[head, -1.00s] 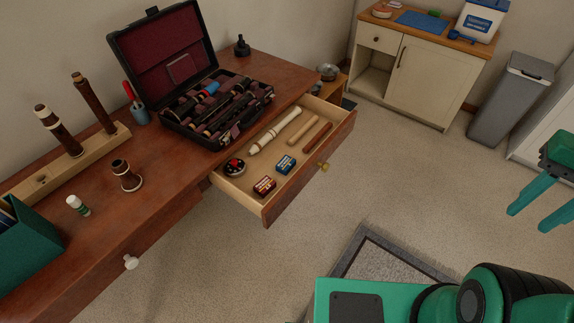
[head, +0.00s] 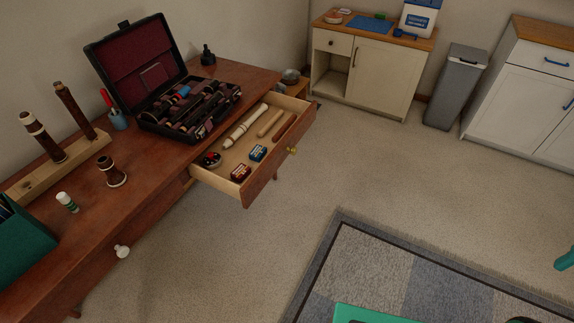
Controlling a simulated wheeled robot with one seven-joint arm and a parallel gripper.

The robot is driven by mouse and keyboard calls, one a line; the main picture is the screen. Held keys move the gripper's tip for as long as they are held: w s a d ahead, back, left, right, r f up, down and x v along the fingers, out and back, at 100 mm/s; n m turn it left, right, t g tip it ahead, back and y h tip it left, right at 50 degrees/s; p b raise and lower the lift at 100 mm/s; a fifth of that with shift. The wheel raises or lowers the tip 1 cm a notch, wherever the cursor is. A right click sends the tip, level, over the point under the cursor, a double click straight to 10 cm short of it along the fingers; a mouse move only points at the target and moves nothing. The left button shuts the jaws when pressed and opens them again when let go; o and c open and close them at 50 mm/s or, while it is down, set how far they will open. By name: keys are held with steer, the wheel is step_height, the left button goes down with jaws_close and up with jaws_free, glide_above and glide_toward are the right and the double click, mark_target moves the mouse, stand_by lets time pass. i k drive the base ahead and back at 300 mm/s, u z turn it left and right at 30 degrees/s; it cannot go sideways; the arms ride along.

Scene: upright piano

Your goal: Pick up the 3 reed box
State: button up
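Two small reed boxes lie in the open drawer of the brown desk: a dark red box (head: 241,173) near the drawer's front left corner and a blue box (head: 258,153) behind it to the right. Their print is too small to read, so I cannot tell which is the 3 reed box. My gripper (head: 565,258) shows only as a teal tip at the right edge of the head view. It is far from the drawer, over the floor, and its opening is out of frame.
The drawer (head: 277,157) also holds a round dark tin (head: 211,159), a cream recorder piece (head: 246,126) and wooden sticks. An open instrument case (head: 190,110) stands on the desk (head: 150,190) behind it.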

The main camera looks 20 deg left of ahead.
mark_target(258, 152)
steer(key=z, duration=0.25)
steer(key=k, duration=0.55)
steer(key=z, duration=0.4)
steer(key=i, duration=1.05)
steer(key=u, duration=0.3)
steer(key=i, duration=1.15)
steer(key=u, duration=1.3)
steer(key=i, duration=0.95)
steer(key=u, duration=0.55)
